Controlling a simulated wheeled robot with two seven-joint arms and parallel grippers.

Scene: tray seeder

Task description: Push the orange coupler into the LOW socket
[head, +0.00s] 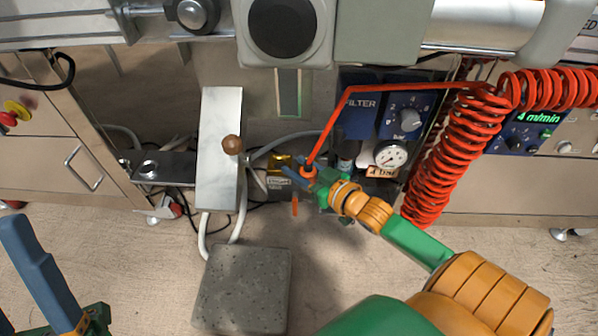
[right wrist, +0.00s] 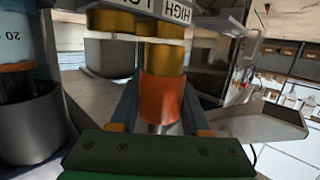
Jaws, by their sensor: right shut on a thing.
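The orange coupler (head: 309,171) is on the end of the red hose, beside the brass socket block (head: 280,163). My right gripper (head: 304,180) is shut on the coupler. In the right wrist view the coupler (right wrist: 162,98) stands between the two blue fingers, directly below a brass fitting (right wrist: 165,57). They look in line and close. I cannot tell whether the coupler is seated. A partly cut-off LOW label (right wrist: 128,5) and a HIGH label (right wrist: 177,10) show above the brass parts. My left gripper (head: 25,285) is at the lower left, partly cut off, empty, fingers apart.
The filter and regulator panel (head: 362,118) with a gauge (head: 390,155) stands right of the coupler. The coiled red hose (head: 450,150) hangs farther right. A grey stone block (head: 242,290) lies in front.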

